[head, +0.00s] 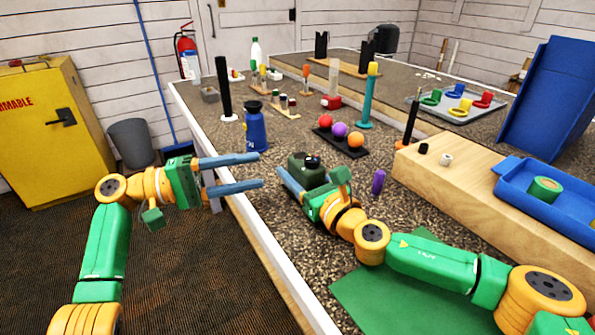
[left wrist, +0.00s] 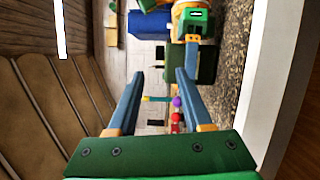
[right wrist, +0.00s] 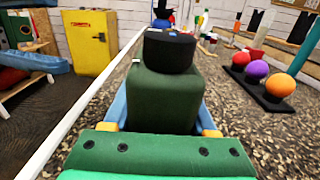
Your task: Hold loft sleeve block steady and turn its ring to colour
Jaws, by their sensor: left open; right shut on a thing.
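The loft sleeve block is a dark green block (head: 303,168) with a black ring (head: 312,160) on top, near the table's left edge. In the right wrist view the block (right wrist: 166,100) is upright and fills the space between the fingers, with its ring (right wrist: 171,50) above. My right gripper (head: 300,184) is shut on the block's body; the far finger is partly hidden. A small pale mark shows on the block's top below the ring. My left gripper (head: 258,171) is open and empty, left of the block and apart from it, fingers pointing towards it.
A blue bottle (head: 255,128) stands just behind the left fingers. A black rack (head: 340,142) with red, purple and orange balls lies behind the block. A purple piece (head: 378,182) stands to the right. A wooden riser (head: 450,185) and blue tray (head: 550,208) are farther right.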

